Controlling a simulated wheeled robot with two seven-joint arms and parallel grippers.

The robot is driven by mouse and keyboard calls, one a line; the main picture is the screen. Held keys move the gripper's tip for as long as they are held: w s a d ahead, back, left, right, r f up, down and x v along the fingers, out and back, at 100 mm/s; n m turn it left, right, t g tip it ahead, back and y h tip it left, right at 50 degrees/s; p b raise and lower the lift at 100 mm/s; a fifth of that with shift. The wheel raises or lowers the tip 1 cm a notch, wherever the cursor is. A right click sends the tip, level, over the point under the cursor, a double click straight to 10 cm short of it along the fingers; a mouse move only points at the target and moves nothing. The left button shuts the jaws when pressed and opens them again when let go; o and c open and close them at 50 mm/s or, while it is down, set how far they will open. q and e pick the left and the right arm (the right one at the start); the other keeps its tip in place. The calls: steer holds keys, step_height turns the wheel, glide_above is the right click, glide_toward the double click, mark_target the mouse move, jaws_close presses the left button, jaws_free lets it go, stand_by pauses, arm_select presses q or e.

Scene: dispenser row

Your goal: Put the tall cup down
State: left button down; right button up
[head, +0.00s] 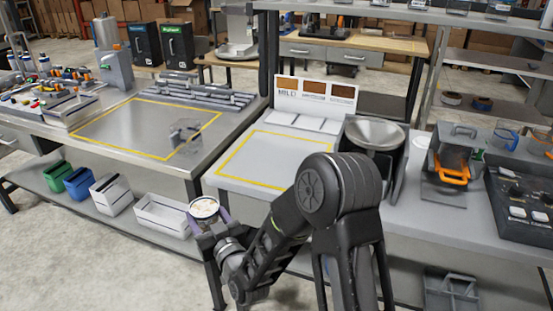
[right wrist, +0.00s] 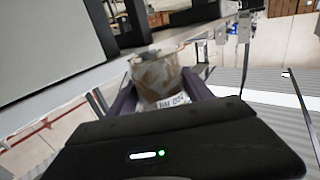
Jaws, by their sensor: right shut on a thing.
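My right gripper (head: 207,217) is shut on a cup (head: 203,207) with a pale round top. It shows in front of the left bench's near right corner in the head view. In the right wrist view the same cup (right wrist: 158,75) is see-through with a printed label low on its side, between the purple fingers; I take it for the tall cup. A clear cup (head: 185,135) stands at the right side of the yellow outline (head: 122,149) on the left bench. My left gripper is not in view.
The middle bench has a second yellow outline (head: 232,166) with bare surface inside. A metal bowl (head: 375,134) stands to its right, and a sign board (head: 315,93) behind. Bins (head: 111,194) line the lower left shelf. An orange-handled dispenser (head: 452,170) is at the right.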

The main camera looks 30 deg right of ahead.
steer(key=w+d+r+m+h, duration=0.1)
steer(key=w+d+r+h, duration=0.1)
steer(key=d+r, duration=0.3)
step_height(320, 180, up, 3)
steer(key=m+g+h+b, duration=0.2)
steer(key=m+h+b, duration=0.1)
steer(key=h+b, duration=0.2)
glide_above(257, 181)
steer(key=shift+w, duration=0.1)
steer(key=d+r+m+g+h+b, duration=0.1)
steer(key=d+r+m+h+b, duration=0.1)
steer(key=d+r, duration=0.5)
steer(key=d, duration=0.3)
steer(key=shift+s+d+r+b, duration=0.15)
steer(key=shift+s+d+b, duration=0.05)
steer(key=shift+s+b, duration=0.1)
step_height(257, 181, down, 6)
steer(key=shift+r+b, duration=0.1)
steer(key=shift+b, duration=0.45)
steer(key=shift+f, duration=0.25)
